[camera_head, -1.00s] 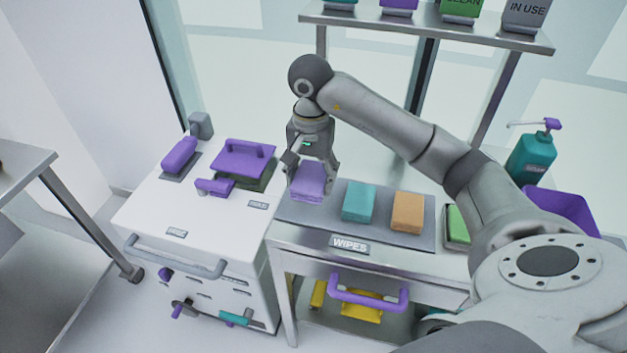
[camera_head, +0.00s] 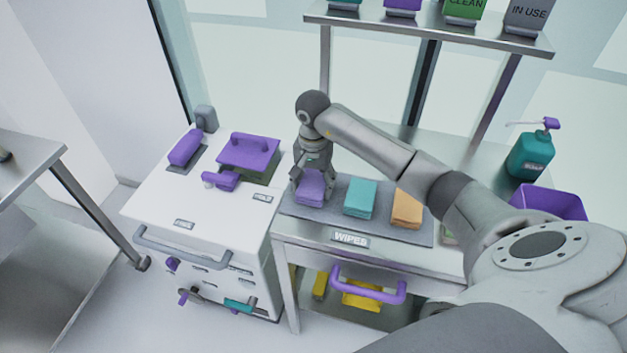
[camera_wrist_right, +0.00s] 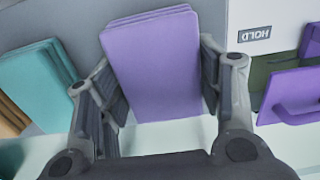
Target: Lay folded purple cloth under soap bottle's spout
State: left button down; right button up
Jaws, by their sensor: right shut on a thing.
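The folded purple cloth (camera_head: 311,187) sits at the left end of the grey mat marked WIPES. In the right wrist view the purple cloth (camera_wrist_right: 155,65) fills the space between the two fingers. My right gripper (camera_head: 313,180) is shut on it from above, with one finger on each side (camera_wrist_right: 162,88). The soap bottle (camera_head: 530,157) is teal with a purple pump top and stands at the right back of the counter. Its spout (camera_head: 522,124) points left. My left gripper is not in view.
A teal cloth (camera_head: 360,198) and an orange cloth (camera_head: 407,208) lie on the mat (camera_head: 384,228) to the right. A purple bin (camera_head: 548,203) stands in front of the bottle. A white cart (camera_head: 150,208) with purple items is at left. A shelf (camera_head: 430,35) stands behind.

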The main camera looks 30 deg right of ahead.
jog(key=shift+f, duration=0.2)
jog(key=o, duration=1)
jog(key=shift+r, duration=0.15)
